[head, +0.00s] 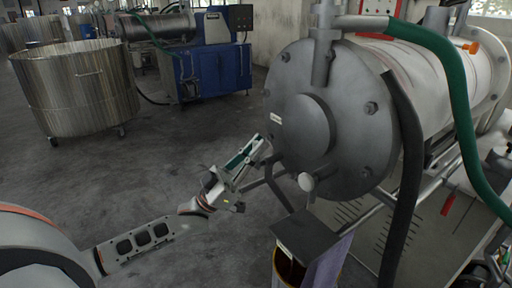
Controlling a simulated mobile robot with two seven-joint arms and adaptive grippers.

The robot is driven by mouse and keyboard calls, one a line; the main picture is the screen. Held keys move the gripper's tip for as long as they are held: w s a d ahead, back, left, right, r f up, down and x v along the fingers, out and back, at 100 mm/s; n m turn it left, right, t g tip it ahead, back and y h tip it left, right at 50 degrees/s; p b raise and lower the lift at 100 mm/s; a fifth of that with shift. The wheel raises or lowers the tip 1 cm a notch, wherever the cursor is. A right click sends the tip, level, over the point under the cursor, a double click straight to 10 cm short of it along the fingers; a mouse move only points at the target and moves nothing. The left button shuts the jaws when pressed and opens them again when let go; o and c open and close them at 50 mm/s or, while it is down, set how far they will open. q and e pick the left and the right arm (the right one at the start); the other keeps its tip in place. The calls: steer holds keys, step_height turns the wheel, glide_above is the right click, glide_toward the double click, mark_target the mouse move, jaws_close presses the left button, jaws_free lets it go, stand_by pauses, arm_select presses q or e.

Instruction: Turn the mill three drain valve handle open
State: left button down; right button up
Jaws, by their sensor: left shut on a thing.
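Mill three is the large grey horizontal drum (326,128) with a bolted round end plate, at the right of the head view. My left gripper (241,170) reaches in from the lower left to the low left side of this end plate. It is shut on a thin green-and-white bar, the drain valve handle (240,159), which slants up to the right toward the drum. The jaws partly hide the handle, and the exact contact is too small to make out. The valve body cannot be told apart clearly. My right gripper is not in view.
A black hose (409,150) and a green hose (455,85) hang at the right. A ribbed metal tub (78,88) on casters and a blue machine (215,72) stand behind. The floor at left centre is clear.

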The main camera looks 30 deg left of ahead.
arm_select(q)
steer(key=shift+f, duration=0.1)
steer(key=c, duration=2.1)
jaws_free()
steer(key=v, duration=1.2)
